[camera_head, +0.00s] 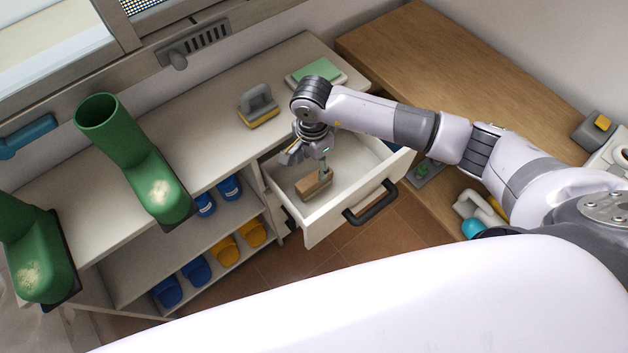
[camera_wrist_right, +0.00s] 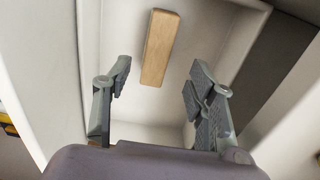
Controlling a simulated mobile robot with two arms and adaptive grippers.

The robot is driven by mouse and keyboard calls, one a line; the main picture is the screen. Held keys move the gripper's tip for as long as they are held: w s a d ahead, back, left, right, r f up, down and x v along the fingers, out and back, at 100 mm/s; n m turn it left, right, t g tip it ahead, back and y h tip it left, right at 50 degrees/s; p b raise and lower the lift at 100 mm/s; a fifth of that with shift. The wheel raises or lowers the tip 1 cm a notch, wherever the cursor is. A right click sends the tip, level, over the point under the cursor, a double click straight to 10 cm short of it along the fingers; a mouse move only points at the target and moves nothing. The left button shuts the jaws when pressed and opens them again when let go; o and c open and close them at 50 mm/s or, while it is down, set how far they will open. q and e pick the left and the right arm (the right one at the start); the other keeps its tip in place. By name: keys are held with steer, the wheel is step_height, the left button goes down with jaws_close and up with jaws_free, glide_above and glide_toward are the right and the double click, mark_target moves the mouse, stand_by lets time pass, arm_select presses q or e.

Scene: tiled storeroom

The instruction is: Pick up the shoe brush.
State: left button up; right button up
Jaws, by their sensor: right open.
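The shoe brush, a small block with a light wooden back (camera_head: 314,184), lies in the open white drawer (camera_head: 328,222). In the right wrist view the brush (camera_wrist_right: 160,48) lies on the drawer floor, ahead of the fingertips and roughly centred between them. Its underside is hidden. My right gripper (camera_head: 307,164) points down over the drawer, just above the brush; its fingers (camera_wrist_right: 161,78) are spread with nothing between them. My left gripper is not in view.
The drawer has a dark handle (camera_head: 370,203) and low walls around the brush. A grey-handled scrubber (camera_head: 259,105) and green boots (camera_head: 130,160) stand on the shelf top. Blue and yellow shoes sit on shelves below. A wooden bench (camera_head: 450,70) runs along the right.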

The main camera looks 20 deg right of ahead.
mark_target(314, 178)
steer(key=shift+s+f+p, duration=0.1)
steer(key=shift+f+p, duration=0.4)
steer(key=shift+f, duration=2.45)
steer(key=shift+d, duration=0.1)
steer(key=shift+c, duration=0.3)
jaws_close()
